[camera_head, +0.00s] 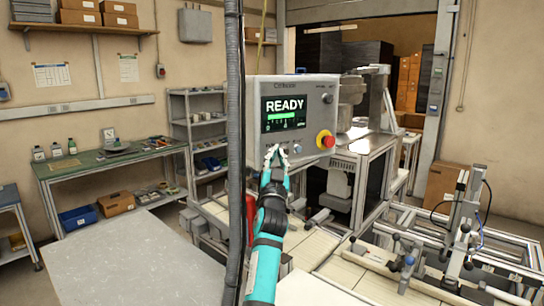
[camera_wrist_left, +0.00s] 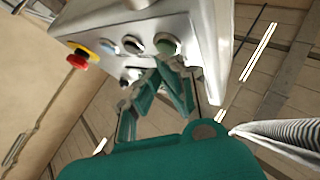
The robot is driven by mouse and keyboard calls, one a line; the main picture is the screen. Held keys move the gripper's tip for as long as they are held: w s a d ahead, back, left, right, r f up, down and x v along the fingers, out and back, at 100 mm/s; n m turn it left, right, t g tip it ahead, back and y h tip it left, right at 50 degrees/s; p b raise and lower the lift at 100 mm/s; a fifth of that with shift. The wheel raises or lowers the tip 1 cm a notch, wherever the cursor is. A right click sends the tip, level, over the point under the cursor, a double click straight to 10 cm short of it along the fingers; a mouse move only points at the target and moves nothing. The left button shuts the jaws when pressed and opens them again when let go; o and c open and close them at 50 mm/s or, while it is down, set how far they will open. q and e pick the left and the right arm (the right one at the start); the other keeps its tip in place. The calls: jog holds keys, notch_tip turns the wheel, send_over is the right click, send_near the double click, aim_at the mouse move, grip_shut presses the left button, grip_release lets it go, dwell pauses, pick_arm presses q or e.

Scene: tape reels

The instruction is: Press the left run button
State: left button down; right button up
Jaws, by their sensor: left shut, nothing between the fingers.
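The grey control box (camera_head: 300,88) has a lit screen (camera_head: 288,113) reading READY. A red emergency stop on a yellow base (camera_head: 326,140) sits at its lower right, and it also shows in the left wrist view (camera_wrist_left: 77,58). In that view a row of round buttons runs along the panel, with a green button (camera_wrist_left: 167,44) at the end away from the stop. My left gripper (camera_head: 275,151) is shut and empty at the panel's lower left, hiding part of the button row. Its fingertips (camera_wrist_left: 161,68) appear close to the green button; contact cannot be told. No button label is readable.
A dark vertical cable or post (camera_head: 234,150) stands left of the box. A grey tabletop (camera_head: 130,265) lies at front left. A framed conveyor with fixtures (camera_head: 465,225) is at right. A green workbench (camera_head: 110,157) and shelves (camera_head: 200,120) stand behind.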

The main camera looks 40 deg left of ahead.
pick_arm(q)
jog(key=shift+w+a, duration=0.1)
jog(key=shift+a, duration=0.25)
dwell(0.7)
jog(key=shift+d, duration=0.1)
jog(key=shift+s+d, duration=0.3)
jog(key=shift+d, duration=0.4)
jog(key=shift+s+d+b, duration=0.15)
jog(key=shift+s+d, duration=0.15)
jog(key=shift+d, duration=0.45)
jog(key=shift+s+d+b, duration=0.1)
jog(key=shift+s+d, duration=0.2)
jog(key=shift+d, duration=0.5)
jog(key=shift+s+d+b, duration=0.15)
jog(key=shift+s+d, duration=0.15)
jog(key=shift+d, duration=0.45)
